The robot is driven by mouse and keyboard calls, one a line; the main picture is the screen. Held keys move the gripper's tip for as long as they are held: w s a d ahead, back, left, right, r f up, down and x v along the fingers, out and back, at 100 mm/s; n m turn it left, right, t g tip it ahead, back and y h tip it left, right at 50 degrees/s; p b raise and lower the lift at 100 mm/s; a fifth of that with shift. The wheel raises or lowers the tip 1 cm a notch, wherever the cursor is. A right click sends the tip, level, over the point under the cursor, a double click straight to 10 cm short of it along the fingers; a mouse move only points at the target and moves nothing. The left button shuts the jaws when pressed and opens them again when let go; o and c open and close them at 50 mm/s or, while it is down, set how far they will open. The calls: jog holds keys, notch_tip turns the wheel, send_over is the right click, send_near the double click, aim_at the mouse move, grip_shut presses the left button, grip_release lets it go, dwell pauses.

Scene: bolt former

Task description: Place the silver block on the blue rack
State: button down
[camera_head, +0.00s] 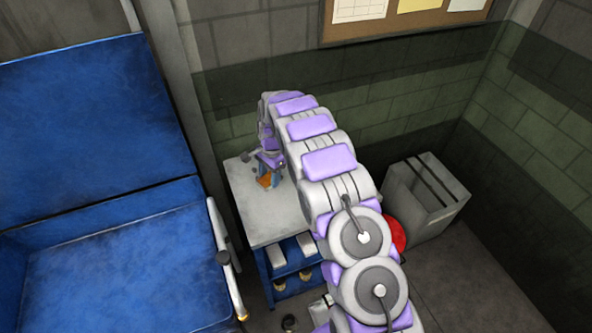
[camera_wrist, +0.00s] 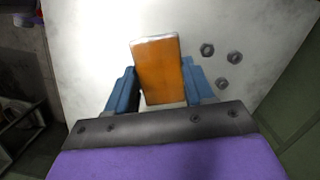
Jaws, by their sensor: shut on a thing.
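My gripper (camera_head: 268,176) is over the grey top of the blue rack (camera_head: 262,268), near its back left. In the wrist view, the blue fingers of my gripper (camera_wrist: 160,88) are shut on a block with an orange face (camera_wrist: 158,65) and a pale silvery edge. The rack's pale top (camera_wrist: 95,40) lies behind the block; I cannot tell whether the block touches it. Two silver blocks, a left one (camera_head: 278,254) and a right one (camera_head: 306,244), sit on the rack's upper shelf.
Several gold pieces (camera_head: 280,284) sit on the lower shelf. Three dark nuts (camera_wrist: 222,84) lie on the top, right of the block. A blue machine (camera_head: 110,250) stands at left. A grey bin (camera_head: 425,200) and a red object (camera_head: 397,236) are right of the rack.

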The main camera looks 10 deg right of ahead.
jog(key=w+d, duration=0.2)
jog(key=d, duration=0.1)
jog(key=w+d+b, duration=0.1)
jog(key=w+d, duration=0.1)
jog(key=d, duration=0.1)
jog(key=w+d+f, duration=0.1)
jog(key=w+d, duration=0.1)
jog(key=d, duration=0.1)
jog(key=shift+w+d+b, duration=0.2)
jog(key=shift+w+b, duration=0.15)
jog(key=shift+b, duration=0.05)
jog(key=shift+w+d+f, duration=0.1)
jog(key=shift+d, duration=0.25)
jog(key=shift+d, duration=0.1)
notch_tip(320, 180, down, 4)
jog(key=shift+w+r+b, duration=0.15)
jog(key=shift+r+b, duration=0.05)
jog(key=shift+b, duration=0.5)
jog(key=shift+r, duration=0.1)
jog(key=shift+c, duration=2.1)
grip_release()
